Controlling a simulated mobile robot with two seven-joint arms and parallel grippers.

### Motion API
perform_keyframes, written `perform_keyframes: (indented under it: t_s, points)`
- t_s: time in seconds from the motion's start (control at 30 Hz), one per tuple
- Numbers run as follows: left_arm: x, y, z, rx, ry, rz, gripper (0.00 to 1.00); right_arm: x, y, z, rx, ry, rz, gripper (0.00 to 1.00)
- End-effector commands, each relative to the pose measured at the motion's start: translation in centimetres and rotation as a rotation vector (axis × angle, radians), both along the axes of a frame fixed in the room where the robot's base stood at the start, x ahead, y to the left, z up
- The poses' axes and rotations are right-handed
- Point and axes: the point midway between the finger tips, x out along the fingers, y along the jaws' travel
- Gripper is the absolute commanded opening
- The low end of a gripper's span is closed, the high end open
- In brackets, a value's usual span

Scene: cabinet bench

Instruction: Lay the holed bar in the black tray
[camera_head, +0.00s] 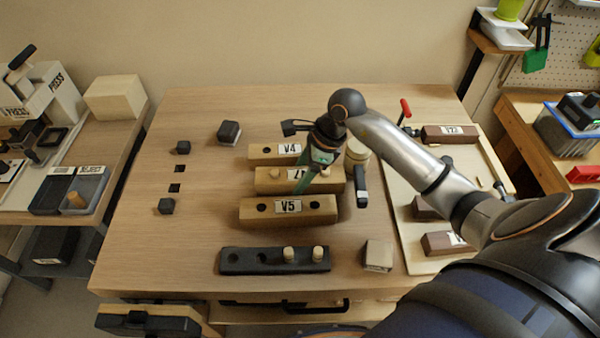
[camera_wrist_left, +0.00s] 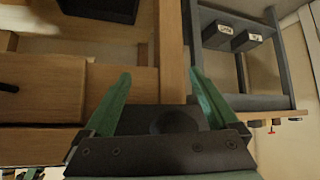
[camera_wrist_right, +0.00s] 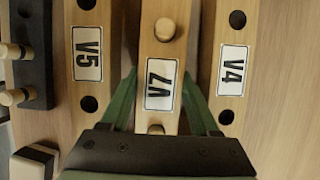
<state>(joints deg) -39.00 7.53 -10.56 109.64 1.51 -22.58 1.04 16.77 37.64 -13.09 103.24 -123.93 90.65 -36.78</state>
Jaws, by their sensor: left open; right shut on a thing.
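Three pale wooden bars lie side by side mid-bench: V4 (camera_head: 262,151), V7 (camera_head: 262,183) and V5 (camera_head: 250,213). V4 and V5 show open holes; V7 has pegs standing in it. My right gripper (camera_head: 302,182) is shut on the V7 bar, its green fingers on both sides of the label; V7 also shows in the right wrist view (camera_wrist_right: 161,55). I cannot tell if V7 is raised. A dark bar (camera_head: 240,261) with holes and two pegs lies at the front. Black trays (camera_head: 50,190) sit on the left side bench. My left gripper (camera_wrist_left: 158,95) is open and empty.
A pale board (camera_head: 415,258) with dark labelled blocks lies right. A small block (camera_head: 378,255) sits beside the dark bar, and small dark blocks (camera_head: 229,131) lie left. The left wrist view shows wooden drawers (camera_wrist_left: 40,95) and a grey shelf (camera_wrist_left: 260,102). The bench's left part is mostly clear.

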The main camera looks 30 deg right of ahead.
Motion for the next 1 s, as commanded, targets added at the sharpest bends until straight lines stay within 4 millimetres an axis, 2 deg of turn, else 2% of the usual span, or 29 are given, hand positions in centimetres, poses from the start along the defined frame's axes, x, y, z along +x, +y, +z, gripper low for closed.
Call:
perform_keyframes:
  t_s: [0.3,0.33,0.57,0.83,1.0]
  points:
    - [0.1,0.0,-0.4,0.000,-0.001,0.000,0.93,0.1,0.0,-0.3,0.001,-0.003,0.000,0.00]
    - [0.1,0.0,-0.3,0.000,-0.002,0.000,0.93,0.0,0.0,-0.3,0.000,-0.001,0.000,0.64]
    - [0.1,0.0,-0.2,0.000,-0.002,0.000,0.93,0.0,0.0,-0.2,0.001,-0.001,0.000,0.90]
    - [0.1,0.0,-0.1,-0.001,-0.003,0.000,0.93,0.0,0.1,-0.1,0.001,-0.001,0.000,0.92]
    - [0.2,0.0,0.1,-0.001,-0.004,0.000,0.93,-0.1,-0.4,1.1,-0.002,-0.004,-0.002,0.92]
